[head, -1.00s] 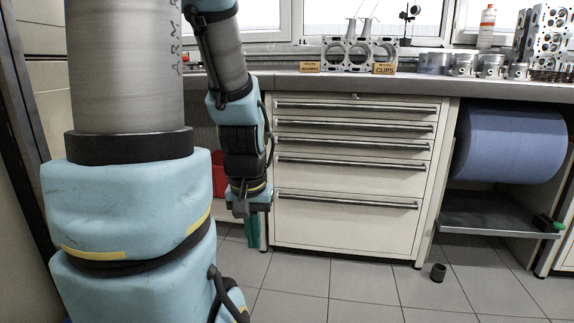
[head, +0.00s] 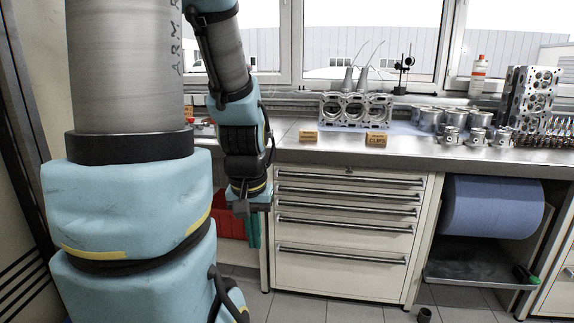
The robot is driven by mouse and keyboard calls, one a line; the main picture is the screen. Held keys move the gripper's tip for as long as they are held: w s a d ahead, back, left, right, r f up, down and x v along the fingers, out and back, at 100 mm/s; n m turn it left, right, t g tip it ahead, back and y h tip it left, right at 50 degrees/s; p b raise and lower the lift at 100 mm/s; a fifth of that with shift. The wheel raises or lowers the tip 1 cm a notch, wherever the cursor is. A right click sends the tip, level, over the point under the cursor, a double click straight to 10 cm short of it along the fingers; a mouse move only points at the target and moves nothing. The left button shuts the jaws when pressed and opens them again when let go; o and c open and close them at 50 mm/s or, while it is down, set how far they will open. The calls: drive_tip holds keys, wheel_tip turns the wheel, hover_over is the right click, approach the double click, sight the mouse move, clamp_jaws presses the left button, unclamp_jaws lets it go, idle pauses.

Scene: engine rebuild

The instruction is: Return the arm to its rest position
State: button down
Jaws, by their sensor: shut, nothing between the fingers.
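My arm hangs at the left of the head view, with grey links and light blue joint covers. Its gripper (head: 247,211) points down in front of the workbench, left of the drawer cabinet (head: 344,240). The fingers are small and dark in this view, shut, with nothing seen between them. A green item (head: 254,230) shows just behind the gripper.
The workbench (head: 300,152) carries an engine block (head: 355,110), two small labelled blocks, pistons (head: 478,122) and a cylinder head (head: 530,95). A red bin (head: 229,224) stands under it behind my gripper. A blue paper roll (head: 492,208) hangs at right. A small dark cylinder (head: 424,315) lies on the floor.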

wheel_tip(320, 180, up, 4)
drive_tip(key=shift+r+p, duration=0.15)
drive_tip(key=shift+p, duration=1.05)
drive_tip(key=c, duration=1.6)
unclamp_jaws()
